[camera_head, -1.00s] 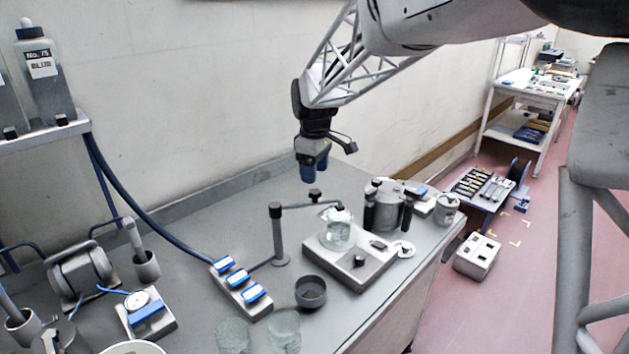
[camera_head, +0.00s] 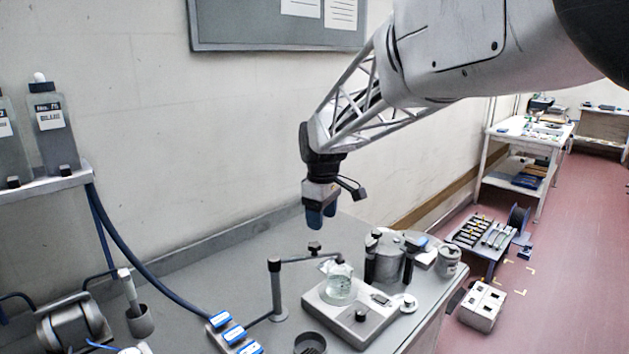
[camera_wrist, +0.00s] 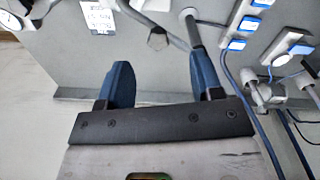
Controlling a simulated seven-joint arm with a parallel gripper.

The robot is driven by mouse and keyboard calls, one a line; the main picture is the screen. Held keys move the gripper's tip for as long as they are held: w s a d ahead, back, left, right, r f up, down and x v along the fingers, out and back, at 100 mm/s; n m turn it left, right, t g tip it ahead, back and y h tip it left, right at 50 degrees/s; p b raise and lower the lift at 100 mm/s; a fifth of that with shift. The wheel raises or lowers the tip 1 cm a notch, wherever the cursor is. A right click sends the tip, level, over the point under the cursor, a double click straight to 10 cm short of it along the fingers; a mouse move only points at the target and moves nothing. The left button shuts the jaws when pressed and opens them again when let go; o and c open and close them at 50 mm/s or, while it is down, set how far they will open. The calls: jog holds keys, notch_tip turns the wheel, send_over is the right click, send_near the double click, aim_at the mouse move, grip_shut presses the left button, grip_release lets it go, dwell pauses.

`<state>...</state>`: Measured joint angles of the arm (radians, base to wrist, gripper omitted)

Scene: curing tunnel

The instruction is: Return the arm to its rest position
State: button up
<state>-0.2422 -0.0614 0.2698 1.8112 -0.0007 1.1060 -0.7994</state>
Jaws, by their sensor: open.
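My gripper (camera_head: 321,217) hangs fingers down in the head view, in the air above the back of the grey bench, near the wall. Its blue fingers are apart and hold nothing. In the wrist view the fingers (camera_wrist: 163,88) are wide apart, with the grey bench surface and a stand's rod beyond them. My arm reaches in from the upper right.
On the bench (camera_head: 208,278) below stand a hotplate (camera_head: 350,318) with a glass beaker (camera_head: 341,288), a clamp stand (camera_head: 276,290), a power strip (camera_head: 232,334) and a dark cup (camera_head: 310,343). Bottles (camera_head: 53,125) stand on a left shelf. Air around the gripper is clear.

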jog(key=s+d+r+m+t, duration=0.1)
jog(key=s+d+m, duration=0.2)
jog(key=s+d, duration=0.5)
jog(key=s+d+r+m, duration=0.1)
jog(key=s+d+m, duration=0.2)
jog(key=s, duration=0.8)
jog(key=s+d+f+m, duration=0.3)
jog(key=s, duration=0.6)
jog(key=s+d+f+m+t, duration=0.1)
jog(key=s+d+f+m, duration=0.1)
jog(key=s, duration=0.6)
jog(key=shift+s+d+f+m, duration=0.4)
jog(key=shift+f+m, duration=0.05)
jog(key=shift+m, duration=0.15)
